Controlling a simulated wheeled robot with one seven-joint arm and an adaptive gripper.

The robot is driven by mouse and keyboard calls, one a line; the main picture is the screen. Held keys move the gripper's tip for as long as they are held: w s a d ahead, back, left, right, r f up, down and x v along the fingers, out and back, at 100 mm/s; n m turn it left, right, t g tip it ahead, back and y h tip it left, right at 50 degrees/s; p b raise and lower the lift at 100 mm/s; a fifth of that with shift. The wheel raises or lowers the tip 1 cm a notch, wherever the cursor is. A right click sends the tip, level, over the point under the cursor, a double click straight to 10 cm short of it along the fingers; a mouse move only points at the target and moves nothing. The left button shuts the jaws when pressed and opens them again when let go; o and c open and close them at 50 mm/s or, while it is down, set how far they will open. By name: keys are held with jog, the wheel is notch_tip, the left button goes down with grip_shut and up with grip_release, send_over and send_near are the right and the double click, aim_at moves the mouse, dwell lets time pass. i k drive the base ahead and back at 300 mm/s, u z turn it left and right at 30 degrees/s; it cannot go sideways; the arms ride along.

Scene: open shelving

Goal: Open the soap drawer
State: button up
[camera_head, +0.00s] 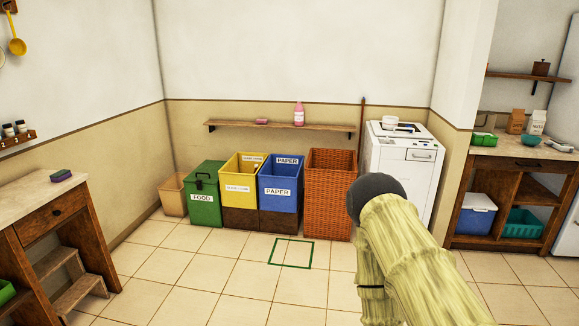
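A white washing machine (393,170) stands against the back wall, right of centre. The soap drawer (420,155) appears to be the small rectangular front with a dark handle at the upper right of the machine's front. It looks flush with the front, so shut. My arm, pale yellow-green with a dark rounded end, rises in the lower right foreground. It overlaps the lower left of the machine in the picture. No gripper fingers show, so my gripper is out of view or hidden.
A tall wicker basket (331,195) stands left of the machine, beside several coloured bins. A wooden shelf (282,126) hangs above them. A wooden counter (525,154) stands at the right. A green outlined square (291,268) lies on the clear tiled floor.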

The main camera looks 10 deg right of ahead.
aim_at(419, 154)
jog(key=z, duration=0.1)
jog(key=i, duration=1.65)
jog(key=z, duration=0.55)
jog(key=i, duration=1.6)
jog(key=z, duration=0.85)
jog(key=i, duration=1.2)
jog(key=z, duration=0.3)
